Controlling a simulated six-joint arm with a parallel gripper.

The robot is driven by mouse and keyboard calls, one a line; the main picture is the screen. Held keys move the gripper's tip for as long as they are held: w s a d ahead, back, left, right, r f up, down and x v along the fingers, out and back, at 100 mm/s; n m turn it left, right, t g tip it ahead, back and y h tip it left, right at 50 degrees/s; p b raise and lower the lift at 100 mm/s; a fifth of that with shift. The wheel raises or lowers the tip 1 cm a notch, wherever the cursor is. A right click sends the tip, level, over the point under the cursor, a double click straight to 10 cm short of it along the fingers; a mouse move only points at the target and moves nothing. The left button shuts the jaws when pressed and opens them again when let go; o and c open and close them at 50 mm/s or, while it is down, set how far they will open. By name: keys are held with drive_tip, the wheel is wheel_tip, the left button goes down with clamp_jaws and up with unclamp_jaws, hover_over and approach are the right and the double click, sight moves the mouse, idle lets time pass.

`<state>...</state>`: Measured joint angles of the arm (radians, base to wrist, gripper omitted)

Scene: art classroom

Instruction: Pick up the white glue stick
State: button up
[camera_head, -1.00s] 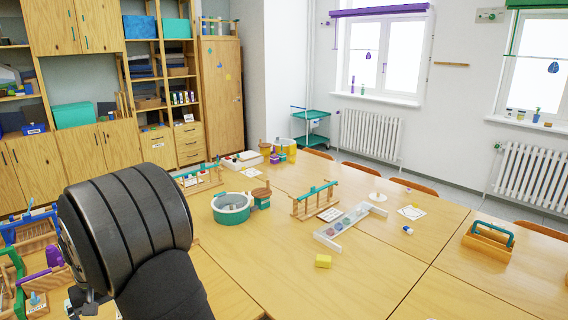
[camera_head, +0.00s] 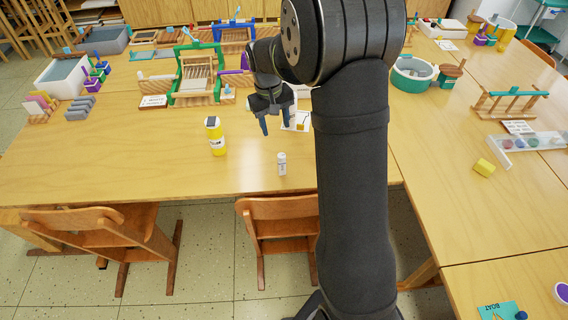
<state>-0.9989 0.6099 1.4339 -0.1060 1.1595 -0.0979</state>
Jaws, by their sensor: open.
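A small white glue stick (camera_head: 282,164) with a grey band stands upright on the wooden table, near its front edge. My gripper (camera_head: 277,130) hangs above and behind it, pointing down, with its fingers apart and nothing between them. The gripper is clear of the glue stick. My arm covers the table just to the right of the glue stick.
A yellow bottle (camera_head: 215,137) stands left of the gripper. Two wooden chairs (camera_head: 283,210) stand at the front edge. The table (camera_head: 110,155) is bare at front left.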

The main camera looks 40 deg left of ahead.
sight(280, 155)
drive_tip(key=s+a+f+n+t+h, duration=0.25)
drive_tip(key=s+a+n+t, duration=0.2)
drive_tip(key=n, duration=0.95)
drive_tip(key=shift+g+h, duration=0.35)
drive_tip(key=shift+g, duration=0.1)
drive_tip(key=shift+w+d+r+x, duration=0.1)
drive_tip(key=shift+x, duration=2.65)
drive_tip(key=shift+w+d+r+x, duration=0.1)
drive_tip(key=shift+x, duration=2.7)
drive_tip(key=shift+w+d+r+x, duration=0.1)
drive_tip(key=shift+w+x, duration=0.05)
drive_tip(key=shift+x, duration=2.6)
drive_tip(key=shift+f, duration=0.1)
drive_tip(key=c, duration=1.1)
